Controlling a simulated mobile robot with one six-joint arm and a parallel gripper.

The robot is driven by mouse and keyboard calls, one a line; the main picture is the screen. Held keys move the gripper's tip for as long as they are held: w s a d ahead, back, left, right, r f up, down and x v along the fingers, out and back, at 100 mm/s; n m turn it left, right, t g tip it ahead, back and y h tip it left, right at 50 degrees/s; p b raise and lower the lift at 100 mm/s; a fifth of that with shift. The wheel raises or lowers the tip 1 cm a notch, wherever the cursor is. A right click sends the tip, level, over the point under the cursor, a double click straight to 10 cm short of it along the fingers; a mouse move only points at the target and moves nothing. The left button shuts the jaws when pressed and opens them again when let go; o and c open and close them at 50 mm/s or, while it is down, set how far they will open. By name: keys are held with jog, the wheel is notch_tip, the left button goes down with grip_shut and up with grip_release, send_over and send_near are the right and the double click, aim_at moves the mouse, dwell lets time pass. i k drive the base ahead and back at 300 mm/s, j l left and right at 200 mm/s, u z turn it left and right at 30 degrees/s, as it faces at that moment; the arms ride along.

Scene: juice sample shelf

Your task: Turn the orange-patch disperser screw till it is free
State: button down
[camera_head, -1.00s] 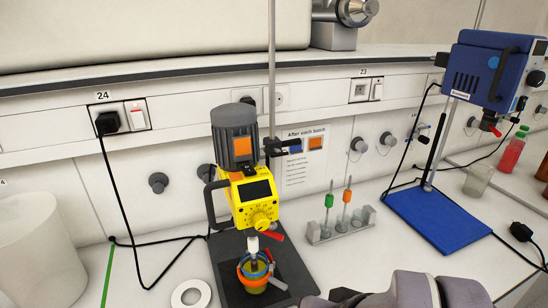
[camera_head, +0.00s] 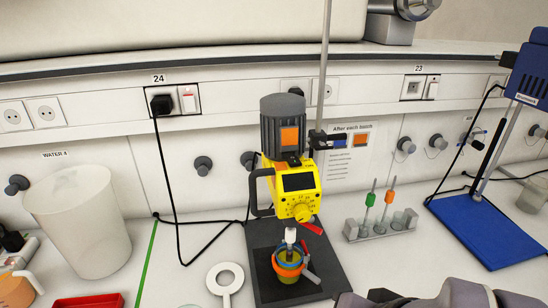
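The disperser (camera_head: 283,122) is yellow with a grey ribbed motor that bears an orange patch (camera_head: 289,136). It stands upright near the picture's middle, clamped to a tall metal rod (camera_head: 326,70). A red screw handle (camera_head: 312,228) sticks out low at its right side, by the dial. How tight it is cannot be told. Its shaft reaches down to a small vessel (camera_head: 289,265) with blue and orange rings on the black base plate (camera_head: 262,290). Grey parts of my arm show along the bottom right edge, but no gripper fingers are visible.
A second, blue device (camera_head: 528,75) is cut off at right above a blue base (camera_head: 478,228). A tube rack (camera_head: 380,228) stands between them. A black cable (camera_head: 178,220) runs behind.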

aim_at(322, 146)
jog(key=k+j+z, duration=0.2)
jog(key=z, duration=0.2)
jog(key=k+j+z, duration=0.2)
jog(key=z, duration=0.15)
jog(key=k, duration=0.1)
